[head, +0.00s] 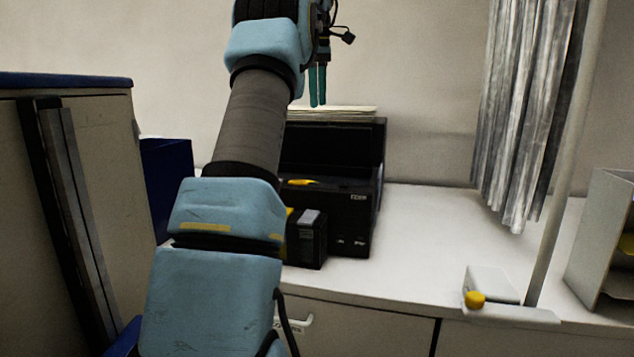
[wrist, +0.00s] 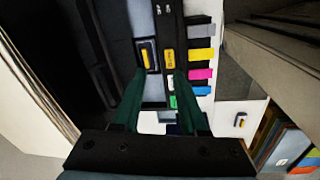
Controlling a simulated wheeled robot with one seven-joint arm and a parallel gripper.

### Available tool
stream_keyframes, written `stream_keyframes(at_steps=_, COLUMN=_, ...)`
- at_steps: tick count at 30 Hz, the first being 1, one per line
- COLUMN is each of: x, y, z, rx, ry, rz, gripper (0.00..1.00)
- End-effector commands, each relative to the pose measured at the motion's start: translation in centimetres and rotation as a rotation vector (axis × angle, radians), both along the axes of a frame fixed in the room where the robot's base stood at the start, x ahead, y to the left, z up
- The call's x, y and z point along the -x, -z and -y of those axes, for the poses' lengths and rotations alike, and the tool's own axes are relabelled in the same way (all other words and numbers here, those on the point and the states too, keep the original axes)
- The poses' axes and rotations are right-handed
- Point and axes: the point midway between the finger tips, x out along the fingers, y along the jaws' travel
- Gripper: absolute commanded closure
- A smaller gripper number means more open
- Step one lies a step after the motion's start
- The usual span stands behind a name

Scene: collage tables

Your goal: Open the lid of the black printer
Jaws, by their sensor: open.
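The black printer (head: 350,212) stands on the white counter, its left part hidden behind my arm. Its upper part has a dark panel (head: 335,145), with a pale flat stack (head: 330,112) at the top edge. I cannot tell which part is the lid. My gripper (head: 317,85) has teal fingers pointing down, above the printer's top and apart from it in the head view. In the wrist view my gripper (wrist: 160,75) is open with nothing held. Beyond its fingertips lie black surfaces with yellow-marked latches (wrist: 147,54) and a row of coloured labels (wrist: 201,54).
A dark blue box (head: 168,185) and a blue-topped cabinet (head: 75,200) stand at left. Farther right are a grey curtain (head: 525,110), a pole (head: 567,150) and a shelf unit (head: 605,240).

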Motion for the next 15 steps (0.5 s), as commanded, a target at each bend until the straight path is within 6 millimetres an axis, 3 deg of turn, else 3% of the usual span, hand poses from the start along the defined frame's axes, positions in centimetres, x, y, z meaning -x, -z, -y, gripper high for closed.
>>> stream_keyframes(at_steps=15, x=1.9, y=8.4, z=0.6, rx=-0.037, ry=0.292, rz=0.007, gripper=0.58)
